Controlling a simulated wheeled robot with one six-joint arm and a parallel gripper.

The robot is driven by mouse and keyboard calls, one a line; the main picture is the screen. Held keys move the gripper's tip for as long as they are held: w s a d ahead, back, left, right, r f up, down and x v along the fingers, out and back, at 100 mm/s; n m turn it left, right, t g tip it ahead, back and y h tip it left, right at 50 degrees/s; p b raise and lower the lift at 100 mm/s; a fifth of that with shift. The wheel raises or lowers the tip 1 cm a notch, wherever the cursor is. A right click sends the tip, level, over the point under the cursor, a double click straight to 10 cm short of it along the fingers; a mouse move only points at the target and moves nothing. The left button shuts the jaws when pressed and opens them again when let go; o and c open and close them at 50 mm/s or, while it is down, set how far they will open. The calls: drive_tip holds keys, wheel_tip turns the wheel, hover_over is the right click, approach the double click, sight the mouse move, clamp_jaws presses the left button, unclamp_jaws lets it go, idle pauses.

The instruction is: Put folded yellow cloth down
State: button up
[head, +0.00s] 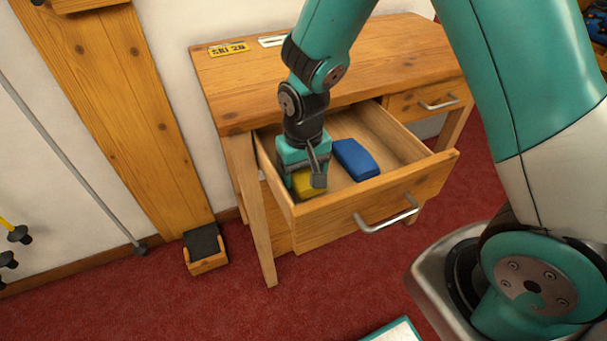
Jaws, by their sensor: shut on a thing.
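The folded yellow cloth (304,184) is in the open drawer (328,217), at its left side. My gripper (308,180) reaches down into the drawer and is shut on the yellow cloth. The fingers and the gripper body hide part of the cloth. I cannot tell whether the cloth touches the drawer floor. A blue block-like thing (356,159) lies in the drawer to the right of my gripper, apart from it.
The drawer belongs to a wooden desk (385,60) with a yellow plate (229,49) on top. A shut drawer (428,101) is at its right. A small wooden box (207,263) stands on the red floor by the wall.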

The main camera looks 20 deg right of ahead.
drive_tip(key=shift+f, duration=0.3)
drive_tip(key=shift+f, duration=0.2)
drive_tip(key=o, duration=0.9)
drive_tip(key=shift+d, duration=0.1)
